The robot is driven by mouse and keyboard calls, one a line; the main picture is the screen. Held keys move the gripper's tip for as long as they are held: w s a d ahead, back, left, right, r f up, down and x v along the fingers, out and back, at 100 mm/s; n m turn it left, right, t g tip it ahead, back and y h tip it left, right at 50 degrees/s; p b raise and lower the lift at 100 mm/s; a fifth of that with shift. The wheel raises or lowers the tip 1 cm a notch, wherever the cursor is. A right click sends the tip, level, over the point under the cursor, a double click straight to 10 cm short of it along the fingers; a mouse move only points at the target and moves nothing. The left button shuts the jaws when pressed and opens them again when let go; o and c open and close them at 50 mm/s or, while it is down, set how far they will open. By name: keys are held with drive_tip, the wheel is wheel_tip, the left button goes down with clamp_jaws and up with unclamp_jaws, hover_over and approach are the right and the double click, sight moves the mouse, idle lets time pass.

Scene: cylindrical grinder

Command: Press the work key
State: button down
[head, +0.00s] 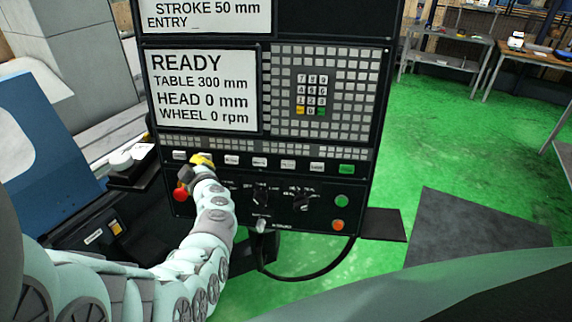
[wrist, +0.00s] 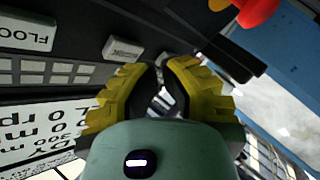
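A row of small pale keys runs along the black control panel (head: 330,190) below its screen in the head view. Their labels are too small to read there, so I cannot tell which is the work key. My gripper (head: 200,160) is at the left part of this row and covers some of it. In the wrist view my yellow-fingered gripper (wrist: 160,68) has its tips close together, with nothing seen held. A pale key (wrist: 122,48) lies just beyond the tips, its label unreadable. Contact with a key cannot be told.
A red knob (head: 181,193) sits just below my gripper and also shows in the wrist view (wrist: 255,12). A green key (head: 347,169) ends the row. Dials (head: 260,195) lie below. The screen (head: 203,90) reads READY.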

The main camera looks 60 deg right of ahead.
idle(1.4)
drive_tip(key=shift+w+d, duration=0.2)
drive_tip(key=shift+d, duration=0.15)
drive_tip(key=shift+w+d+f+b, duration=0.2)
drive_tip(key=shift+d+b, duration=0.15)
drive_tip(key=shift+b, duration=0.2)
idle(0.5)
drive_tip(key=shift+a+r, duration=0.1)
drive_tip(key=shift+s+a+r+p, duration=0.1)
drive_tip(key=shift+s+a+p, duration=0.25)
drive_tip(key=shift+a+p, duration=0.3)
drive_tip(key=a+p, duration=0.1)
drive_tip(key=s+a+p, duration=0.1)
drive_tip(key=a, duration=0.1)
drive_tip(key=s+a+r+p, duration=0.1)
drive_tip(key=shift+s+a, duration=0.1)
drive_tip(key=shift+a, duration=0.05)
idle(0.6)
